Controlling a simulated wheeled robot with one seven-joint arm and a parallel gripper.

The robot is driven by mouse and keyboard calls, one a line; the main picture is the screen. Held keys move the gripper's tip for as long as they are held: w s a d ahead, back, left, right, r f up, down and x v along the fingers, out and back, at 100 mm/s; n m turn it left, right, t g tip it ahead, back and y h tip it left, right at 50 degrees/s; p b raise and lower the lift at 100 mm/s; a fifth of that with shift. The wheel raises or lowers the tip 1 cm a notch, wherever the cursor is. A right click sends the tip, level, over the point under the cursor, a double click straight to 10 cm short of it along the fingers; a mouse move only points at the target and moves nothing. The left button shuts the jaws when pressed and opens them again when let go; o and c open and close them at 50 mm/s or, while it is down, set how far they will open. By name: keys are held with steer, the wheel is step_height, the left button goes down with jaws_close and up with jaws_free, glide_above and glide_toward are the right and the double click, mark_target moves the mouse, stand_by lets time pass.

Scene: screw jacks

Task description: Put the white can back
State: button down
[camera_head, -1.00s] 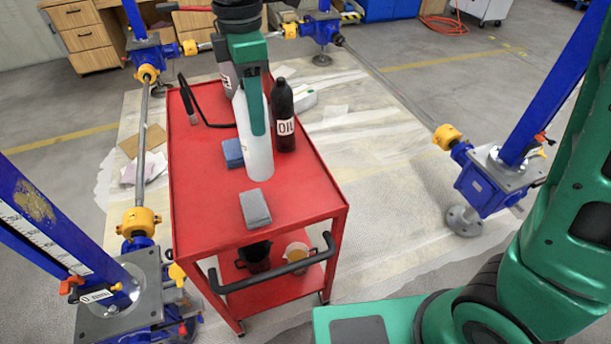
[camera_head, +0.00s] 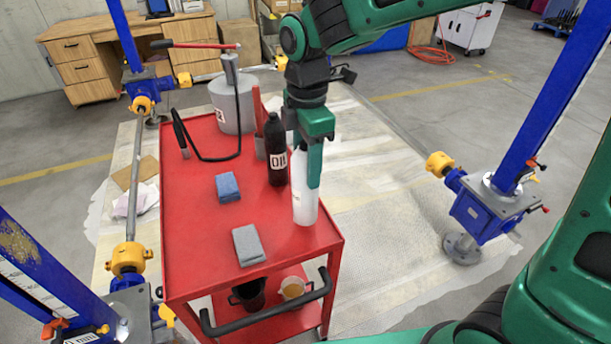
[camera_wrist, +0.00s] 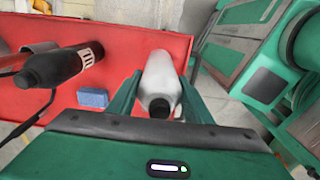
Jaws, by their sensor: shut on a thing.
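The white can (camera_head: 303,203) is upright at the right edge of the red cart's top (camera_head: 200,255), near its front right corner. My gripper (camera_head: 314,178) is shut on it from above and hides part of its upper body. In the wrist view the white can (camera_wrist: 160,80), with its dark cap, sits between the two green fingers (camera_wrist: 158,98). I cannot tell whether its base touches the cart top or hangs just above it.
A dark oil bottle (camera_head: 276,150) stands close behind and left of the can. A blue block (camera_head: 228,187) and a grey block (camera_head: 249,245) lie to the left. A grey pump canister (camera_head: 232,108) is at the back. The front left of the top is clear.

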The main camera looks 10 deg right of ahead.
steer(key=shift+f, duration=1.9)
steer(key=c, duration=0.9)
jaws_free()
